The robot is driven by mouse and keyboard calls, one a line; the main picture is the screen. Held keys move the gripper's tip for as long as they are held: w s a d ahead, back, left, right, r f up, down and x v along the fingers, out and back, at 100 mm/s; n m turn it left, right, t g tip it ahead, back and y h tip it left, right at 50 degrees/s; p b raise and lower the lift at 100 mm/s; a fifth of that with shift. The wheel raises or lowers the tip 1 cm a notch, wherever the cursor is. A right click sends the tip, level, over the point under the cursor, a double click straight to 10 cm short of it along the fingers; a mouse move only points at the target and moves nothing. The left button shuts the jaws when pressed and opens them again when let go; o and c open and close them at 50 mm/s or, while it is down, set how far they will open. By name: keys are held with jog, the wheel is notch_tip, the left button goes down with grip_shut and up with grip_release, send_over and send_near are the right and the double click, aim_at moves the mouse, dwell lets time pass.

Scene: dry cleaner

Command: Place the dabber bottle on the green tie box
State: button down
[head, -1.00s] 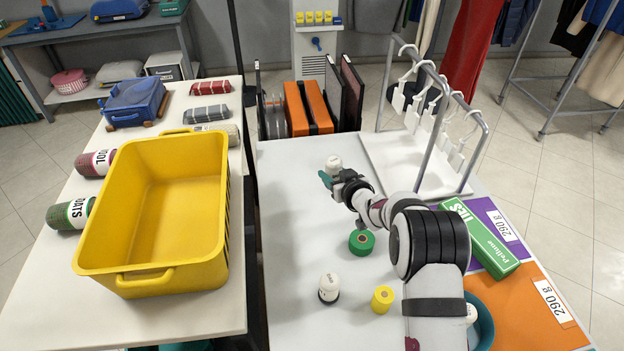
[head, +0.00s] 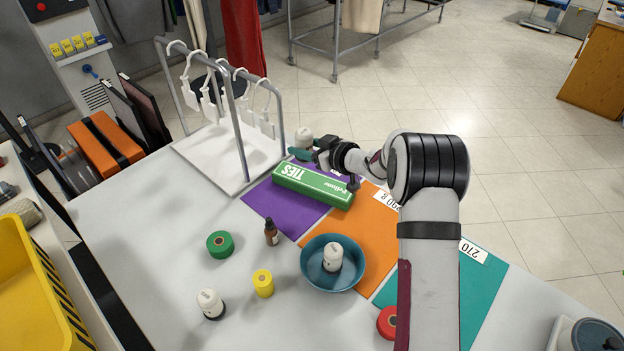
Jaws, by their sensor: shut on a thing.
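My gripper (head: 303,153) is shut on a white-topped dabber bottle (head: 303,137), held upright beyond the far side of the green tie box (head: 313,187) in the picture. I cannot tell how high the bottle is above the box. Another white bottle with a dark base (head: 211,304) stands on the front of the table. A third white bottle (head: 333,254) is in a blue bowl (head: 347,284).
A white rack (head: 230,170) with hangers stands left of the box. A brown dropper bottle (head: 271,232), a green roll (head: 220,244), a yellow roll (head: 263,283) and a red roll (head: 388,322) stand nearer. The table's left part is clear.

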jog(key=s+d+m+h, duration=0.1)
jog(key=s+d, duration=0.1)
jog(key=d, duration=1)
send_over(313, 180)
jog(key=f, duration=0.5)
jog(key=shift+s+d+f, duration=0.15)
jog(key=shift+d+f, duration=0.25)
jog(key=shift+w+a+f, duration=0.1)
jog(key=shift+a+f, duration=0.1)
jog(key=shift+f, duration=0.9)
jog(key=shift+w+a+f, duration=0.1)
jog(key=shift+a+f, duration=0.05)
jog(key=shift+f, duration=0.95)
jog(key=shift+f, duration=0.1)
jog(key=shift+c, duration=1.5)
grip_release()
